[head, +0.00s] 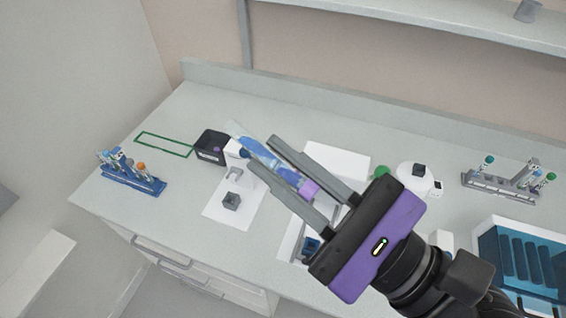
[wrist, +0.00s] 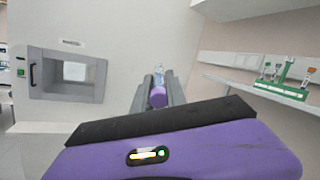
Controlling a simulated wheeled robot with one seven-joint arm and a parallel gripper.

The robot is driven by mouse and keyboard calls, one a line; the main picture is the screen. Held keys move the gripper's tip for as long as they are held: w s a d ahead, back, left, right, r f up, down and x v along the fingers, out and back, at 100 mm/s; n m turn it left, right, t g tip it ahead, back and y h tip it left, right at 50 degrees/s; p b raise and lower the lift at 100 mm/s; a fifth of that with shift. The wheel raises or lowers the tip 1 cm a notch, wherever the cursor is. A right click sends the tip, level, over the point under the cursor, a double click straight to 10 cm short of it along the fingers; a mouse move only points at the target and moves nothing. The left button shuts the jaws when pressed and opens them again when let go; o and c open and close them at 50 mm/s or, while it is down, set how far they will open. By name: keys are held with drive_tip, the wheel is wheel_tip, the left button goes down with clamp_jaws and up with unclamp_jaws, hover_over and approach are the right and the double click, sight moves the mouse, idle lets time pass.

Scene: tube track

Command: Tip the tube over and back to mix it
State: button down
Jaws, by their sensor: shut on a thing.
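My gripper (head: 299,177) is shut on a tube (head: 265,160) and holds it raised above the bench. The tube is clear with blue in it and a purple cap (head: 309,190). In the head view it lies tilted between the grey fingers, with its cap end toward my palm and its other end pointing to the upper left. In the wrist view the purple cap (wrist: 158,97) shows between the fingers, with the clear tube body (wrist: 158,76) beyond it.
A blue rack (head: 133,180) with tubes stands at the left of the bench, near a green outline (head: 165,144). A black box (head: 211,146) is behind the tube. A grey rack (head: 500,187) and a blue-lidded box (head: 525,255) stand at the right.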

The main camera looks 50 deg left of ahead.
drive_tip(key=shift+f+y+b, duration=0.4)
drive_tip(key=shift+y+b, duration=0.1)
drive_tip(key=shift+b, duration=0.1)
drive_tip(key=g+y+b, duration=0.1)
drive_tip(key=b, duration=0.5)
drive_tip(key=shift+r+y, duration=0.1)
drive_tip(key=shift+y, duration=0.3)
drive_tip(key=shift+r+y+b, duration=0.25)
drive_tip(key=shift+y+b, duration=0.05)
drive_tip(key=shift+b, duration=0.45)
drive_tip(key=shift+y+b, duration=0.3)
drive_tip(key=shift+b, duration=0.4)
drive_tip(key=shift+r+y+b, duration=0.1)
drive_tip(key=shift+y+b, duration=0.2)
drive_tip(key=shift+b, duration=0.35)
drive_tip(key=shift+r+p, duration=0.4)
drive_tip(key=shift+p, duration=0.55)
drive_tip(key=shift+h+p, duration=0.4)
drive_tip(key=shift+p, duration=0.35)
drive_tip(key=shift+p, duration=0.65)
